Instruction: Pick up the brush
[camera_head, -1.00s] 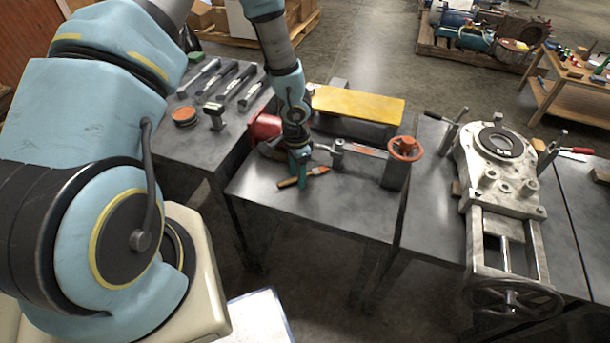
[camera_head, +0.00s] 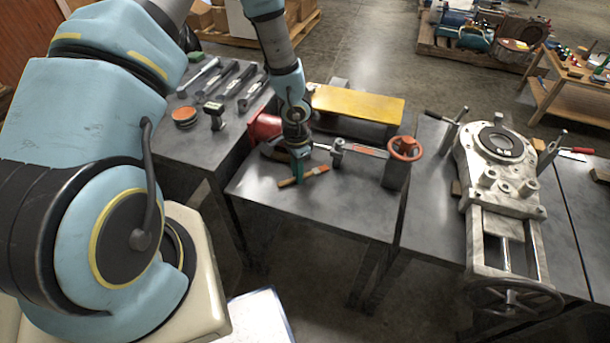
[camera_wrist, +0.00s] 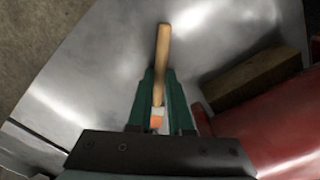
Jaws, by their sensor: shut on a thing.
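The brush (camera_head: 316,171) lies across the jaws of my gripper (camera_head: 298,177), at the front part of the middle metal table (camera_head: 340,212). One end sticks out on each side of the fingers in the head view. In the wrist view, the brush's light wooden handle (camera_wrist: 163,50) points away between the green fingers of my gripper (camera_wrist: 161,100). An orange part of it shows lower between the fingers. My gripper is shut on the brush. The brush is at or very near the tabletop; I cannot tell whether it touches.
A red cylindrical part (camera_head: 264,127) and a vise-like tool with an orange handwheel (camera_head: 405,148) stand close to my gripper. A yellow block (camera_head: 357,104) lies behind. A large metal fixture (camera_head: 497,160) fills the right table. The table's front is clear.

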